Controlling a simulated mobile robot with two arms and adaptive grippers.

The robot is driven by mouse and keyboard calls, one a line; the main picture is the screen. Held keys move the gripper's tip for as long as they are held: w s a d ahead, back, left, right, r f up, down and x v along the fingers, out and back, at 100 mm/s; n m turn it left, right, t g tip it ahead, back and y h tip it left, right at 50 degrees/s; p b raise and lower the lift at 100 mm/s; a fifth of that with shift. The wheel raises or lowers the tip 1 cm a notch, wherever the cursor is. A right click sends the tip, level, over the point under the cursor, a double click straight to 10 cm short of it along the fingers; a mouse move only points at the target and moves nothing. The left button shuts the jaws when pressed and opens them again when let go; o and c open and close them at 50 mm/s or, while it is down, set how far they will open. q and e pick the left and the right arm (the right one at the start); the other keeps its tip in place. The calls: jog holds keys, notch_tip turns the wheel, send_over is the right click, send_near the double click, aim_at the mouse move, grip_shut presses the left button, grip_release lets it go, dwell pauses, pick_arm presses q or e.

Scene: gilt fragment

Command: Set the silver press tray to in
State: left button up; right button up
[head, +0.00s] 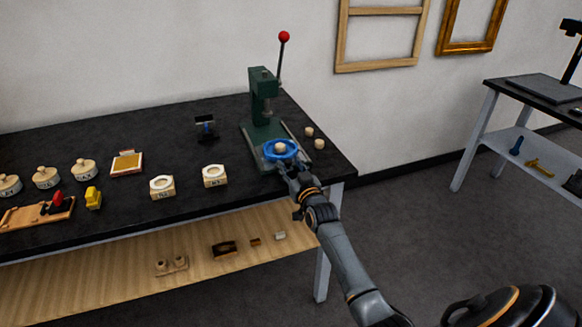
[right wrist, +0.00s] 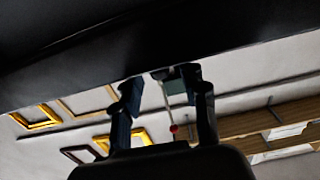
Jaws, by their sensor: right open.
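The green press (head: 262,98) stands on the dark bench, its lever raised with a red knob. At its foot a grey, silvery tray (head: 266,162) shows, partly covered by a blue ring (head: 270,153) with a pale round piece in its middle. I cannot tell how far the tray is slid in. My right gripper (head: 288,172) is at the tray's front edge; contact is unclear. In the right wrist view my right gripper (right wrist: 163,85) is open, fingers apart, with the press's red knob (right wrist: 173,128) seen between them. My left gripper is not in view.
Two small pale pieces (head: 314,138) lie right of the press. Two white blocks with round tops (head: 214,175) and a small dark stand (head: 206,127) are to its left. More pots and a wooden board (head: 20,216) lie further left. A wooden shelf (head: 120,290) runs below.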

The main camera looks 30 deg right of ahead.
aim_at(287, 160)
grip_shut()
jog(key=shift+w, duration=0.1)
jog(key=b+x, duration=0.3)
jog(key=x, duration=0.1)
jog(key=shift+w+f, duration=0.15)
jog(key=shift+w, duration=0.2)
grip_release()
jog(key=shift+s, duration=0.1)
